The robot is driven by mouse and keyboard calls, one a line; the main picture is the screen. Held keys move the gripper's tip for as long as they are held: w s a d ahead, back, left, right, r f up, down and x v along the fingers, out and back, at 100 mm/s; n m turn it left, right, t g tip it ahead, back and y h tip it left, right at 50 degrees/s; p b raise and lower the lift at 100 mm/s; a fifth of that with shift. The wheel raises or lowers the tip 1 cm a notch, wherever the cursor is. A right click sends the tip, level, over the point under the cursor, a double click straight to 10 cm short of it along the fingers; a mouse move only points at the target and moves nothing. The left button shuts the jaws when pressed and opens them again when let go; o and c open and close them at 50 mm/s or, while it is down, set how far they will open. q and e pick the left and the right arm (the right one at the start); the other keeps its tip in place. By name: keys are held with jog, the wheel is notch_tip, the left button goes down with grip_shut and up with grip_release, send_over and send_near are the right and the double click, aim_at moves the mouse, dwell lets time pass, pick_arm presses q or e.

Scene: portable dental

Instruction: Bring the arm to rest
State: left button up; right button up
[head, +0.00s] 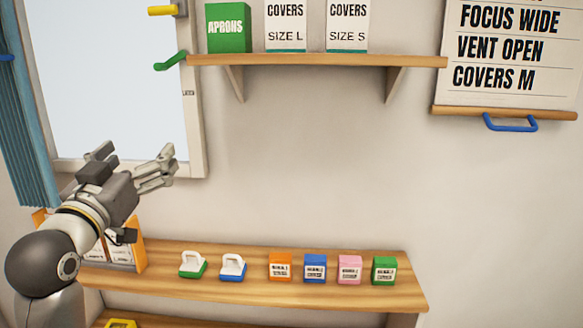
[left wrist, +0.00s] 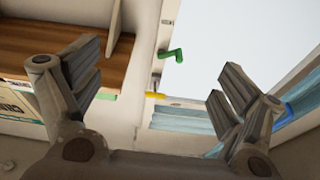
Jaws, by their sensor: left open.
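My left arm comes in from the left in the head view. Its gripper (head: 130,165) is raised in front of the window's lower part, above the left end of the lower shelf. The fingers are spread and nothing is between them. In the left wrist view the two fingers of the left gripper (left wrist: 160,90) stand wide apart, with the window and wall beyond. My right gripper is in neither view.
The lower shelf (head: 330,293) holds white-handled items and several small coloured boxes. An upper shelf (head: 310,61) holds a green APRONS box (head: 228,28) and two COVERS boxes. A green handle (head: 171,61) sticks out at the window (head: 105,80). A sign (head: 510,50) hangs right.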

pick_arm(q)
notch_tip(320, 180, down, 18)
jog(key=d+g, duration=0.2)
jog(key=g, duration=0.2)
jog(key=s+d+f+g, duration=0.1)
jog(key=s+f+g, duration=0.3)
jog(key=f, duration=0.6)
jog(key=s+d+f+g, duration=0.1)
jog(key=s+f+g, duration=0.1)
jog(key=s+f, duration=0.55)
jog(key=s+d+f+g+y, duration=0.1)
jog(key=s+f+g, duration=0.3)
jog(key=s+f, duration=0.55)
jog(key=s+d+f+g, duration=0.1)
jog(key=s+f+g, duration=0.2)
jog(key=s+f, duration=0.65)
notch_tip(320, 180, down, 23)
jog(key=s+m+g, duration=0.1)
jog(key=s, duration=0.2)
jog(key=s+a+f+g, duration=0.1)
jog(key=s+a+f, duration=0.2)
jog(key=s+f, duration=1.4)
jog(key=shift+a+g, duration=0.2)
jog(key=shift+g, duration=0.1)
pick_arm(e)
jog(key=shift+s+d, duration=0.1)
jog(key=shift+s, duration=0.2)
